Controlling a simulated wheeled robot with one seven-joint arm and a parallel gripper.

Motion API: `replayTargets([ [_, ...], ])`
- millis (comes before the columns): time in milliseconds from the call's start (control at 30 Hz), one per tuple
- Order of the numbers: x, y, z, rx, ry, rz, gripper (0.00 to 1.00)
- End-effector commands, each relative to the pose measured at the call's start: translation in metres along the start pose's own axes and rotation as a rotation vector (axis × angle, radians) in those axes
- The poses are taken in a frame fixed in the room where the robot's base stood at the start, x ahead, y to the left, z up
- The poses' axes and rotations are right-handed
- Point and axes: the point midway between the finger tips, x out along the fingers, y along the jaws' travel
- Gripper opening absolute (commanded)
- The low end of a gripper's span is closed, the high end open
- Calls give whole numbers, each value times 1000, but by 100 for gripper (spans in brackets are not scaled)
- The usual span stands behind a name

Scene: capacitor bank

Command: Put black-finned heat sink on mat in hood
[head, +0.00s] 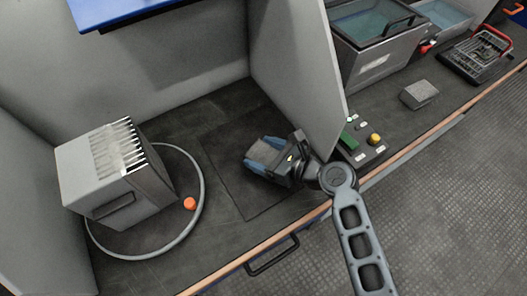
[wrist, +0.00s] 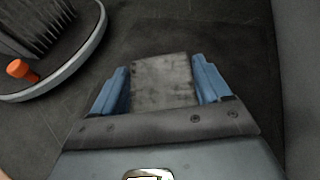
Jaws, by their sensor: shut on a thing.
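My gripper (head: 266,153) is inside the hood, its blue fingers shut on a grey block (head: 262,150). In the wrist view the block (wrist: 163,82) shows a flat, mottled grey face between the fingers (wrist: 160,75). No black fins show on it, so I cannot tell from its look whether it is the heat sink. The dark square mat (head: 228,165) lies on the hood floor, and the block is over its right part. I cannot tell whether the block touches the mat. The gripper hides part of the mat.
A large grey finned box (head: 118,170) stands inside a grey ring (head: 200,185) at the left, with an orange knob (head: 190,204). The hood's side panel (head: 295,60) rises beside my arm. Outside are a button panel (head: 358,145) and another grey block (head: 420,93).

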Motion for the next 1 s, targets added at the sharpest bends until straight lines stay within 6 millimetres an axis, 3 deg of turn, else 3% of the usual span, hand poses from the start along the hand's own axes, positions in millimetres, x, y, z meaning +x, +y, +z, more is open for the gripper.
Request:
replayTargets([
  [267,0,0,-1,0,0,0,100],
  [567,-2,0,2,0,0,0,100],
  [767,-31,-1,1,0,1,-3,100],
  [1000,-81,-1,1,2,1,-3,100],
])
